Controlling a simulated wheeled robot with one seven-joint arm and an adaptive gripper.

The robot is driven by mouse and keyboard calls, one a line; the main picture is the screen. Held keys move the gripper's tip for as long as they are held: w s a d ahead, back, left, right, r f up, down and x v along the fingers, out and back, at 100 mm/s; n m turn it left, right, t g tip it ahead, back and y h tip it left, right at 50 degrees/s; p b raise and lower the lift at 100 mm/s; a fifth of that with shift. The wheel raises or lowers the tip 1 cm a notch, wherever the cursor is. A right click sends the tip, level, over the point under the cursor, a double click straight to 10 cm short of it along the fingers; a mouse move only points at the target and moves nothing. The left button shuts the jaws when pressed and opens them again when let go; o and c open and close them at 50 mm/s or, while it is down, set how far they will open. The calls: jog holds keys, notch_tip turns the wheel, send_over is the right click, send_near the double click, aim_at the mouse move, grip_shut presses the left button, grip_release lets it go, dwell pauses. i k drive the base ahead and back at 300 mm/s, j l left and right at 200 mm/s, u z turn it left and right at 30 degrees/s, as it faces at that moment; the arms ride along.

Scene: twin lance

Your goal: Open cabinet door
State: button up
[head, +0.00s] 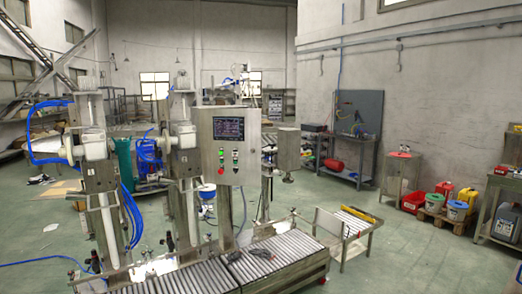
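A grey steel control cabinet (212,172) stands on a post behind the roller conveyor, near the middle of the head view. My gripper is not in view.
The roller conveyor (270,262) crosses the bottom. Two filling columns with blue hoses (128,215) stand left of the control cabinet. Coloured canisters (466,197) sit by the right wall. Green floor (415,255) is clear at the lower right.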

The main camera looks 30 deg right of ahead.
aim_at(248, 166)
jog(key=i+l, duration=0.6)
jog(key=l, duration=0.15)
jog(key=i+l, duration=1.2)
jog(key=l, duration=0.25)
jog(key=i+l, duration=1.2)
jog(key=l, duration=0.25)
